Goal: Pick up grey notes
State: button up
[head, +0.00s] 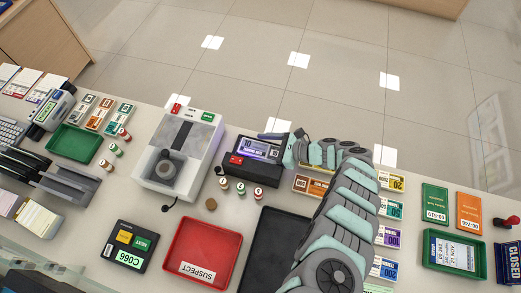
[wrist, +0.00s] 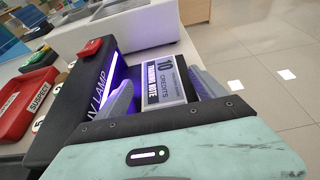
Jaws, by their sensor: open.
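The grey notes, a banded stack marked "10 CREDITS TRAINING NOTE" (wrist: 166,82), lie on the black UV lamp unit (wrist: 62,108) under purple light. In the head view the notes (head: 258,149) sit on top of the UV lamp unit (head: 240,172), partly covered by my gripper. My gripper (head: 277,146) has come in from the right over the lamp. In the wrist view my gripper (wrist: 165,96) is open, with one grey finger on each side of the notes. Whether the fingers touch the notes I cannot tell. The near end of the stack is hidden by the gripper body.
A white machine (head: 181,155) stands just left of the lamp. Several small coin rolls (head: 240,188) stand in front of it. A red SUSPECT tray (head: 201,253) and a black tray (head: 268,250) lie nearer. Coloured note stacks (head: 391,209) line the counter right of my arm.

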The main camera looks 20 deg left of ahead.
aim_at(258, 149)
jog(key=shift+a+f, duration=0.25)
jog(key=shift+a, duration=0.4)
jog(key=shift+d, duration=0.1)
jog(key=shift+c, duration=0.2)
jog(key=c, duration=1.6)
jog(key=shift+r, duration=0.1)
jog(key=shift+r+p, duration=3.15)
jog(key=shift+r, duration=6.85)
